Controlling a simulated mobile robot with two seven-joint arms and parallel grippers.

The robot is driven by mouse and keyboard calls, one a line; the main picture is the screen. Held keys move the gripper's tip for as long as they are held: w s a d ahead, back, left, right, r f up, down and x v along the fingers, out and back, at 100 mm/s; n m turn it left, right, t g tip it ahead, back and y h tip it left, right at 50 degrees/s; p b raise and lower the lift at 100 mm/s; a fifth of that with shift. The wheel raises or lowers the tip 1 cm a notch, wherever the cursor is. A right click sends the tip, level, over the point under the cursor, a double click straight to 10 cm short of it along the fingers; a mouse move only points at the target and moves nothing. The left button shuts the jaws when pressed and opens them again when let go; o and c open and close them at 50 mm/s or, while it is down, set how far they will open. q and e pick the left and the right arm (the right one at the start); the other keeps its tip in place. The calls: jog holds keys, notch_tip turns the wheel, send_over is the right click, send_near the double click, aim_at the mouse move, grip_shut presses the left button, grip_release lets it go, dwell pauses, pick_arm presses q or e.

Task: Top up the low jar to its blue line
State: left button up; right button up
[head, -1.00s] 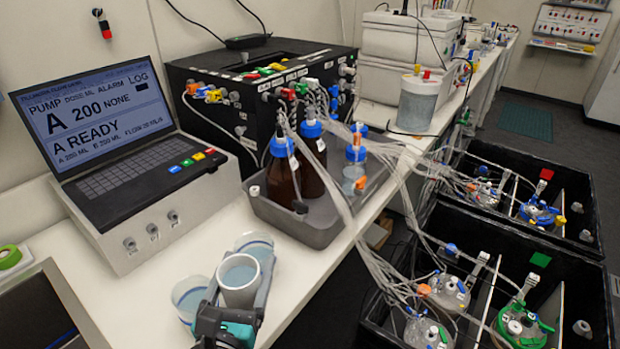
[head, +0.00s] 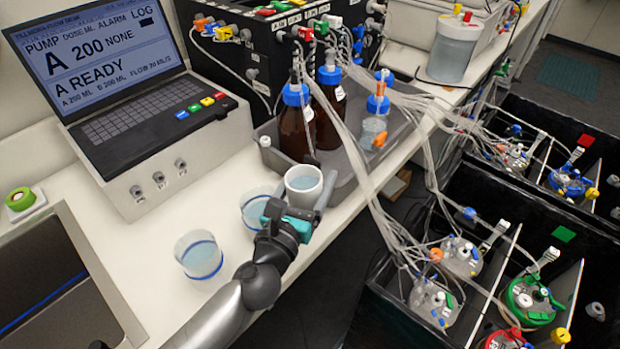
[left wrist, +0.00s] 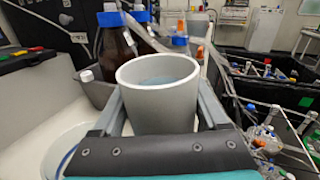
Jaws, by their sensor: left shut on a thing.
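My left gripper (head: 300,208) is shut on a white cup (head: 304,184), with one finger on each side. The cup is upright and holds pale blue liquid; it also shows in the left wrist view (left wrist: 158,98). Two clear jars with blue lines stand on the bench to the left of the cup. The near jar (head: 199,257) holds pale bluish liquid. The far jar (head: 257,207) is close beside the gripper and partly hidden by it. I cannot tell exactly how either liquid level sits against its line. My right gripper is not in view.
A grey tray (head: 262,136) with brown bottles (head: 295,125) stands just behind the cup. A pump laptop (head: 130,85) reads "A READY". Tubes (head: 378,200) run from the black box over the bench edge to black bins (head: 480,190) at right. Bare bench lies left of the jars.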

aim_at(296, 168)
pick_arm(q)
jog(key=shift+f+b, duration=0.5)
jog(key=shift+b, duration=0.05)
jog(key=shift+d+f+n+b, duration=0.1)
jog(key=shift+f+n+b, duration=0.3)
jog(key=shift+f+b, duration=0.35)
jog(key=shift+w+a+r+n, duration=0.1)
jog(key=shift+a+r+n, duration=0.2)
jog(key=shift+r+n, duration=0.35)
jog(key=shift+a+r+n, duration=0.3)
jog(key=shift+r+n, duration=0.25)
jog(key=shift+r, duration=0.2)
jog(key=shift+w+a+r+n+t, duration=0.1)
jog(key=shift+a+r+n+t, duration=0.15)
jog(key=shift+r, duration=0.2)
jog(key=shift+s+a+r+n, duration=0.1)
jog(key=shift+a+r+n, duration=0.1)
jog(key=shift+r+n, duration=0.25)
jog(key=shift+w+a+r+n+t, duration=0.1)
jog(key=shift+a+r+n+t, duration=0.1)
jog(key=shift+r, duration=0.3)
jog(key=shift+n, duration=0.3)
jog(key=shift+r+n, duration=0.1)
jog(key=shift+n, duration=0.7)
jog(key=shift+n+t+y+b, duration=0.25)
jog(key=shift+n+y+b, duration=0.25)
jog(key=shift+n, duration=0.7)
